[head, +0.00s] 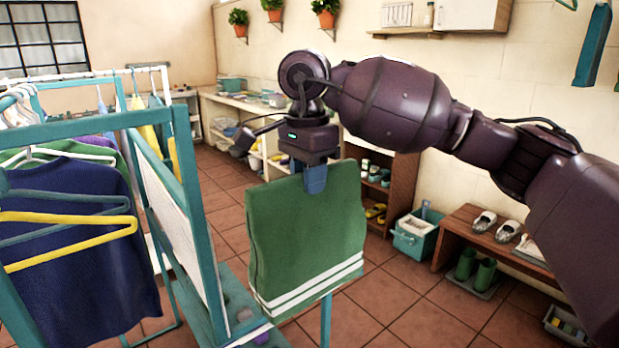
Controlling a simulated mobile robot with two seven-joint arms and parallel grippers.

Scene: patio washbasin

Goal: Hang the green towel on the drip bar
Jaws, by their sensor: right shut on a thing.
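The green towel (308,235) with two white stripes near its lower edge hangs at the middle of the head view. My right gripper (315,180) is shut on its upper edge, and the towel hangs nearly flat below. A teal upright post (326,322) shows under the towel; its upper part is hidden behind the cloth. I cannot make out the drip bar for certain, and the towel may cover it. The towel's left edge is close to a teal frame (205,235) in the picture. My left gripper is not in view.
A teal clothes rack with a dark blue garment (75,250) and a yellow hanger (70,240) fills the left. At right, a brown bench (465,235) holds shoes, with green boots (475,272) below.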

